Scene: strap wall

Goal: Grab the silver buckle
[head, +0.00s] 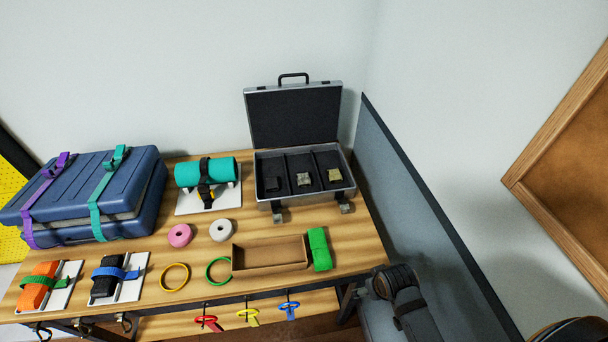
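The silver buckle (304,180) lies in the middle compartment of the open grey case (263,206) at the back right of the table. A black buckle (272,184) lies in the compartment to its left, and a gold-coloured buckle (334,175) in the one to its right. Nothing touches or covers the silver buckle. Neither of my grippers can be made out in the head view; dark arm-like parts show at the lower right, with no fingers visible.
The wooden table (185,268) also holds a blue suitcase (140,190) with straps, a teal roll (208,170), pink (179,236) and white (221,230) tape rolls, an empty brown tray (269,267) and a green bundle (319,249). A grey panel (420,215) stands right of the table.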

